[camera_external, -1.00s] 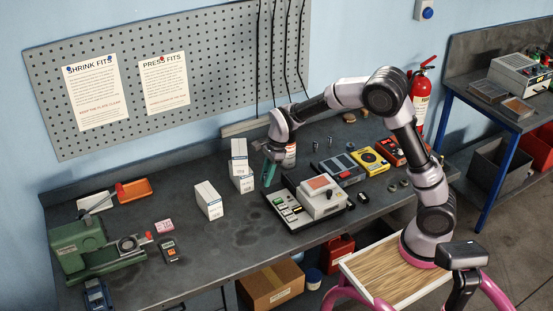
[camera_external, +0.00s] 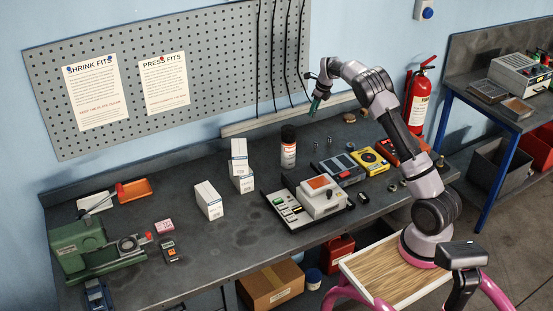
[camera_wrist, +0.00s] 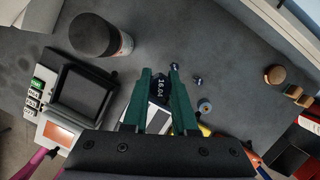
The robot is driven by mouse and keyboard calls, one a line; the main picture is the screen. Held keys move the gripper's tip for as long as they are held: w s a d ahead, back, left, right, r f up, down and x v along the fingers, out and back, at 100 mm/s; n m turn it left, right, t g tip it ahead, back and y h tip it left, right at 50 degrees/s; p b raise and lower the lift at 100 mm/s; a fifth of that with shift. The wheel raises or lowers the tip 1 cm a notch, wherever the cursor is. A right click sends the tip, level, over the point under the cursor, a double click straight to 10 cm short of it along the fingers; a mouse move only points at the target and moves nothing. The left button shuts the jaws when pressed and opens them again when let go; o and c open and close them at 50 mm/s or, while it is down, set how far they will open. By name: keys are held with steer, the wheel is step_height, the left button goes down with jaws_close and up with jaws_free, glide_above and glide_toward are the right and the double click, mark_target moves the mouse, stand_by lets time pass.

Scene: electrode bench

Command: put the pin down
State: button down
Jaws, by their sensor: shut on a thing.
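My gripper (camera_external: 315,104) is raised above the back of the bench (camera_external: 240,222), in front of the pegboard's lower right part. In the wrist view its green fingers (camera_wrist: 160,78) are shut on a dark pin (camera_wrist: 162,85) marked 16.04. The pin's end shows between the fingertips, with bench below it and no contact seen. The pin cannot be made out in the external view. Small metal pins (camera_wrist: 197,80) stand on the bench to the right of the fingers; they also show in the external view (camera_external: 316,146).
A dark-capped spray can (camera_external: 288,149) stands upright behind a grey device with an orange screen (camera_external: 319,183). White boxes (camera_external: 208,201) stand left of it. A yellow meter (camera_external: 370,161) lies right. Black cables hang behind my gripper.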

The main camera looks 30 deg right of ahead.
steer(key=w+d+m+h, duration=0.2)
steer(key=d+m, duration=0.3)
steer(key=d, duration=1.7)
step_height(320, 180, down, 17)
steer(key=shift+a+r, duration=0.1)
steer(key=shift+f, duration=2.3)
steer(key=shift+f, duration=0.1)
steer(key=c, duration=0.7)
jaws_free()
